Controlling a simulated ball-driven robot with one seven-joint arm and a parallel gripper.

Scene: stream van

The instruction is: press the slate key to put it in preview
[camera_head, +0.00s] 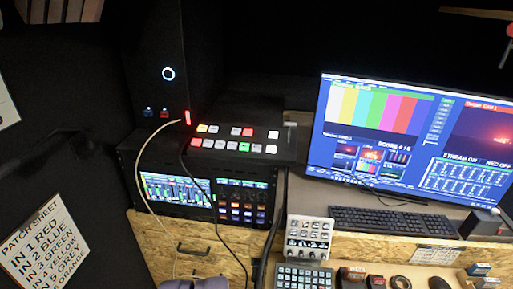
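The black switcher panel (284,150) lies on top of the equipment rack, left of the monitor. Its small square keys stand in two rows. One lower-row key (244,147) glows green, a few glow red, one upper-left key (202,128) is yellow, and the others are white. Key labels are too small to read, so I cannot tell which is the slate key. The monitor (374,139) shows colour bars in its left pane and a reddish scene in its right pane. My gripper is not clearly visible; nothing touches the panel.
A black tower (157,55) stands behind the panel's left side. A pale cable (138,172) and a dark cable hang in front of the rack (127,157). A keyboard (395,221) lies below the monitor. A purple-grey shape (196,284), unclear, is cut off by the bottom edge.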

